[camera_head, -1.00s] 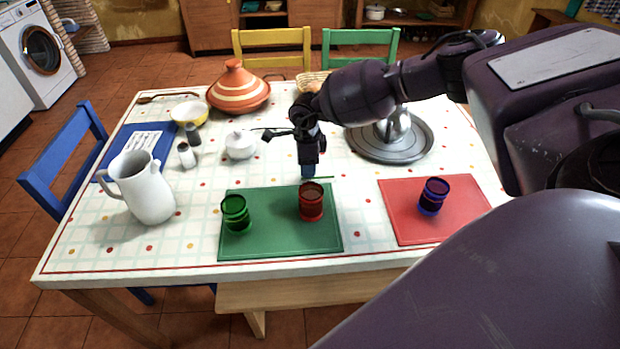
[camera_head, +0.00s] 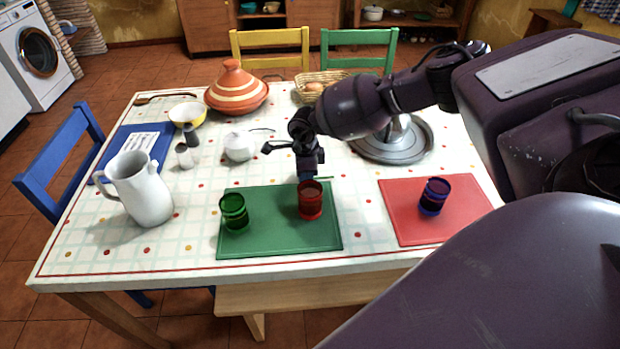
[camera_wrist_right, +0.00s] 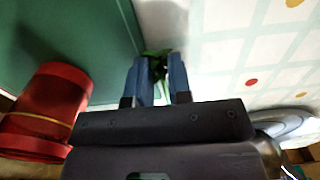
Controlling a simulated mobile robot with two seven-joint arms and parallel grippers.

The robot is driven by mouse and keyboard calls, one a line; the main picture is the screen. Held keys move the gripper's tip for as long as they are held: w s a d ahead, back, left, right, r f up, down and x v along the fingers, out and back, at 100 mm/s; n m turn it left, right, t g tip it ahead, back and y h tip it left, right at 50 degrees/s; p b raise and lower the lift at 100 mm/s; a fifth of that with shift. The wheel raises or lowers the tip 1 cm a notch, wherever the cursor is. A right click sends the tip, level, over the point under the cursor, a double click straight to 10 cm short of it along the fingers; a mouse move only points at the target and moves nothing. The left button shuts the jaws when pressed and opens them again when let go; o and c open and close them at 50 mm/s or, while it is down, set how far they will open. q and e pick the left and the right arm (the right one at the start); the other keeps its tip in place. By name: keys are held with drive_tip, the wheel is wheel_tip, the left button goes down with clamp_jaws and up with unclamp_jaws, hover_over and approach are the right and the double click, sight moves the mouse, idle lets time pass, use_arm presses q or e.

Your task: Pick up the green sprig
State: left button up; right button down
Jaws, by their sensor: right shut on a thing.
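The green sprig (camera_wrist_right: 153,60) shows in the right wrist view as a small leafy bit between the blue fingertips, partly hidden by them. My right gripper (camera_wrist_right: 160,72) is shut on it, over the edge of the green placemat (camera_wrist_right: 95,35). In the head view my right gripper (camera_head: 307,177) points down at the placemat's far edge, just behind the red glass (camera_head: 311,203). My left gripper is not in view.
A green glass (camera_head: 234,213) stands on the green placemat's left side. A blue glass (camera_head: 434,197) stands on the red placemat (camera_head: 398,222). A white sugar bowl (camera_head: 239,147), white pitcher (camera_head: 146,190) and metal tray (camera_head: 365,151) are nearby. A tagine (camera_head: 236,90) stands behind.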

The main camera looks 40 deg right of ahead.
drive_tip(key=shift+s+f, duration=0.2)
drive_tip(key=shift+f, duration=0.15)
drive_tip(key=shift+r, duration=0.45)
use_arm(q)
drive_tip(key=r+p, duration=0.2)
drive_tip(key=p, duration=0.1)
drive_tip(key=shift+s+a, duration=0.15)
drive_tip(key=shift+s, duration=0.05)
use_arm(e)
wheel_tip(320, 180, up, 20)
drive_tip(key=shift+w+f, duration=0.2)
drive_tip(key=shift+f, duration=0.05)
drive_tip(key=s+a+n, duration=0.6)
drive_tip(key=a+n, duration=0.2)
drive_tip(key=n, duration=0.4)
drive_tip(key=s+a+n, duration=0.7)
drive_tip(key=a+n, duration=0.2)
drive_tip(key=n, duration=0.3)
drive_tip(key=shift+f, duration=0.35)
